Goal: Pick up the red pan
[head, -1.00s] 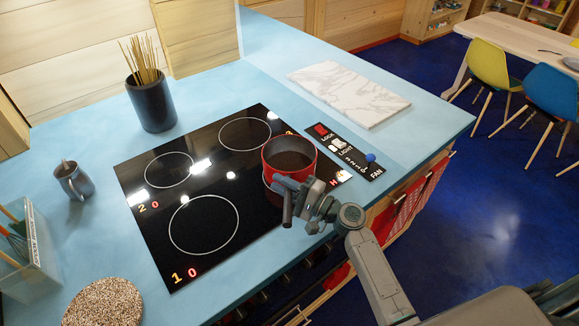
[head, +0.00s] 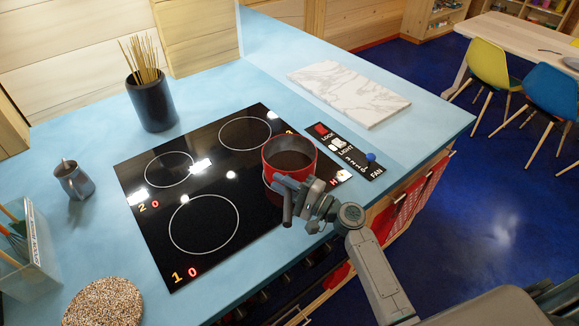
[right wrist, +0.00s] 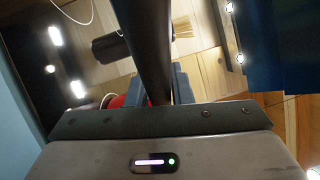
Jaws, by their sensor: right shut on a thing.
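The red pan (head: 268,166), round and deep with a dark inside, is upright at the right part of the black cooktop (head: 150,225). I cannot tell whether its base touches the glass. My right gripper (head: 290,188) is shut on the pan's dark handle, at the pan's near side, and hides part of its wall. In the right wrist view the dark handle (right wrist: 150,45) runs between the fingers (right wrist: 158,88), and a bit of red pan (right wrist: 118,101) shows beside them. My left gripper is not in view.
A dark pot of sticks (head: 152,105) stands behind the cooktop. A grey mug (head: 75,182), a clear bin (head: 35,265) and a speckled round mat (head: 103,303) are at left. A marble board (head: 348,92) lies behind right. Light blue counter is free around the cooktop.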

